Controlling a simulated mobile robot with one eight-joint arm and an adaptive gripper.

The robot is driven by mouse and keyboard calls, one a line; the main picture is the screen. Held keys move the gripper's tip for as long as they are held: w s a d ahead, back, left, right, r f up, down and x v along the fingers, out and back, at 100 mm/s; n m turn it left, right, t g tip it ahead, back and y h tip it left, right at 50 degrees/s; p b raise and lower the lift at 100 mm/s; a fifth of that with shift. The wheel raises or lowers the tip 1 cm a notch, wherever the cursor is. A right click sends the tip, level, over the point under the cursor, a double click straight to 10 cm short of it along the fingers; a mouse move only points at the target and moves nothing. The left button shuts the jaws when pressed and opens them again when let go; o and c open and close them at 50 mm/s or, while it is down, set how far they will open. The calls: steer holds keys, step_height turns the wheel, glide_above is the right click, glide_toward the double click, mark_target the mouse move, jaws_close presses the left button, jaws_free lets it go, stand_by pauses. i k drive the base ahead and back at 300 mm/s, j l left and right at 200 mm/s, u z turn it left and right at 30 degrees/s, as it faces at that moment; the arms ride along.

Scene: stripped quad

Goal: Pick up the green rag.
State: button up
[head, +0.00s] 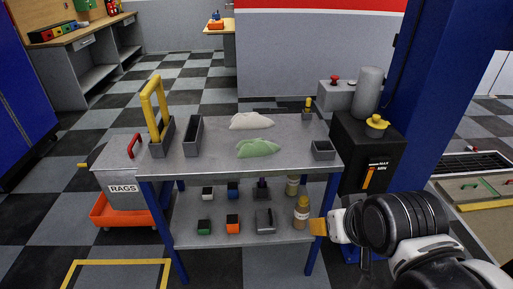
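A green rag (257,148) lies crumpled on the grey top of a blue-legged cart (215,168), near the middle. A whitish rag (251,121) lies just behind it, apart from it. My gripper (318,227) is at the lower right of the head view, in front of the cart's right front leg and below the level of its top. It is well away from the green rag.
The lower shelf holds several blocks and bottles (301,212). A black machine (367,150) stands close on the right, a RAGS bin (122,178) on the left.

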mark_target(258, 146)
steer(key=z, duration=2.8)
steer(key=u, duration=3.1)
steer(key=i+l+u, duration=0.1)
steer(key=i, duration=0.25)
steer(key=i+l+u, duration=0.1)
steer(key=i+l, duration=0.15)
steer(key=i, duration=0.15)
steer(key=i+l, duration=0.2)
steer(key=i, duration=0.15)
steer(key=u, duration=0.05)
